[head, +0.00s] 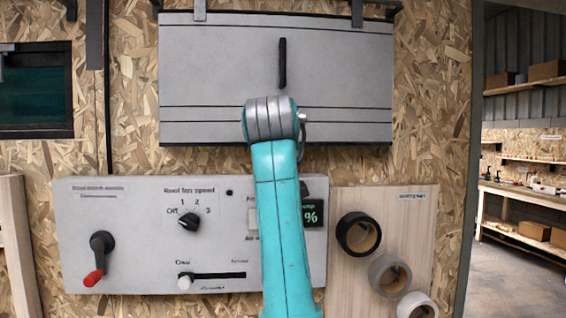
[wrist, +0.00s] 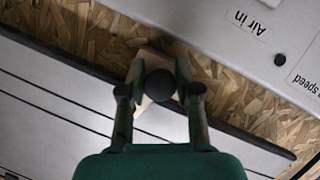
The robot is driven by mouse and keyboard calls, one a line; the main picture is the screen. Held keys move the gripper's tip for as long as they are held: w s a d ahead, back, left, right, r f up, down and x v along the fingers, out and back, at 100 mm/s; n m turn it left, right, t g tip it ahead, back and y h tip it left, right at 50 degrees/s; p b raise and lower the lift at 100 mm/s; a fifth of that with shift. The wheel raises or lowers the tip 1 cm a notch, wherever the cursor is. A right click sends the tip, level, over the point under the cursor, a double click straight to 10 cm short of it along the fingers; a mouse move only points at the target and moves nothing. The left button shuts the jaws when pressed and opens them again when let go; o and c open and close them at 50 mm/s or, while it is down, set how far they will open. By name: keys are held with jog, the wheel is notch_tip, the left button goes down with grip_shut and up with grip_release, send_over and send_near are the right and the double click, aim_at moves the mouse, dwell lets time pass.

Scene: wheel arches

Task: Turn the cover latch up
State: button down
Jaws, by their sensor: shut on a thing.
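The cover (head: 220,70) is a wide grey panel on the chipboard wall, with a black vertical bar (head: 282,63) on it. In the wrist view the cover (wrist: 50,105) fills the lower left. My gripper (wrist: 160,83) is at the cover's lower edge, its two fingers closed on a dark round knob (wrist: 160,85). A pale wooden piece shows behind the knob; together they look like the cover latch, but the fingers hide most of it and its exact angle is unclear. In the head view my arm hides the latch and the fingers.
Below the cover is a control panel (head: 130,215) with a red-tipped lever (head: 97,258), a fan dial (head: 189,221) and a slider (head: 185,282). A wooden board (head: 400,205) with several tape rolls (head: 358,233) is at right. A dark window (head: 35,95) is at left.

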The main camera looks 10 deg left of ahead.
jog(key=shift+r+n+t+h, duration=0.25)
jog(key=shift+n+t+h, duration=0.25)
jog(key=shift+n, duration=0.7)
jog(key=c, duration=0.8)
grip_release()
jog(key=shift+f, duration=0.1)
jog(key=shift+s, duration=0.15)
jog(key=v, duration=1.1)
jog(key=shift+s, duration=0.35)
jog(key=shift+a, duration=0.15)
